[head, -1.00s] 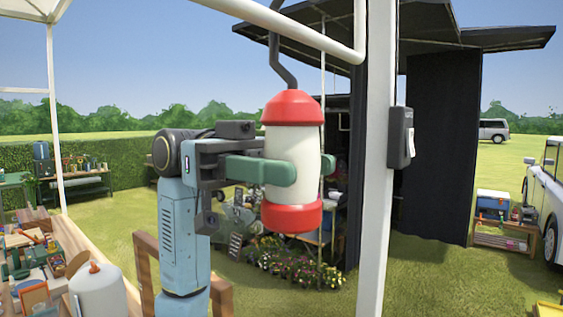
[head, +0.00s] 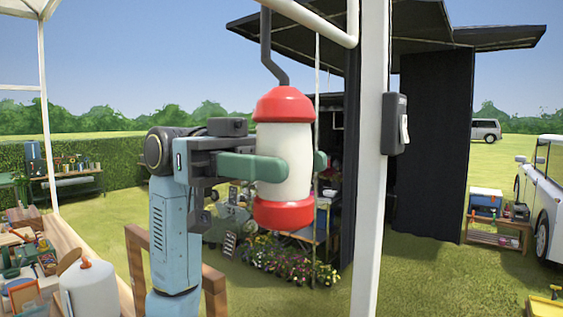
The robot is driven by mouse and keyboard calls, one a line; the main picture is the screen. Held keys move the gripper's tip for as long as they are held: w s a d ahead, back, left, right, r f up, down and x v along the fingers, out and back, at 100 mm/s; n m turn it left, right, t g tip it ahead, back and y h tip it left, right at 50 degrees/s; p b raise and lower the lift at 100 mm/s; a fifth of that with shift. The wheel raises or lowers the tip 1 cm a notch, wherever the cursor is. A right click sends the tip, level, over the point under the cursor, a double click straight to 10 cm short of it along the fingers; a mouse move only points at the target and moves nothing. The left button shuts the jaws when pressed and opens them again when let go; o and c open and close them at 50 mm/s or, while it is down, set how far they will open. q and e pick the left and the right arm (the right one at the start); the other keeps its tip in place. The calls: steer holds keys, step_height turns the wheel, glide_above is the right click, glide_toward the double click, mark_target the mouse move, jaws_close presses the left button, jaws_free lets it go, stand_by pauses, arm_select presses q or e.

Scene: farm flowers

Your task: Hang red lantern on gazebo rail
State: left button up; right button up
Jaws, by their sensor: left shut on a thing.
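The red lantern (head: 283,160) has a white middle and red top and bottom caps, and is upright in the middle of the head view. My left gripper (head: 285,166) is shut around its white middle, with green fingers on both sides. A dark bent hook (head: 268,55) rises from the lantern's top to the white gazebo rail (head: 315,22). The hook's upper end is hidden behind the rail or out of frame, so I cannot tell whether it rests on the rail. My right gripper is not in view.
A white gazebo post (head: 374,200) with a dark switch box (head: 394,124) stands right of the lantern. A wooden table (head: 75,245) with tools and a white bottle (head: 90,290) is at lower left. A wooden chair back (head: 135,262) is behind my arm. Flowers (head: 290,258) grow beyond.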

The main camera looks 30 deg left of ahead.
arm_select(q)
steer(key=shift+f+b, duration=0.35)
steer(key=shift+b, duration=0.05)
stand_by(0.7)
steer(key=o, duration=1)
steer(key=shift+o, duration=0.3)
steer(key=shift+o, duration=1)
steer(key=w+a+f+b, duration=0.1)
steer(key=a+b, duration=0.1)
steer(key=a, duration=1.2)
steer(key=shift+f+b, duration=0.15)
steer(key=shift+b, duration=0.15)
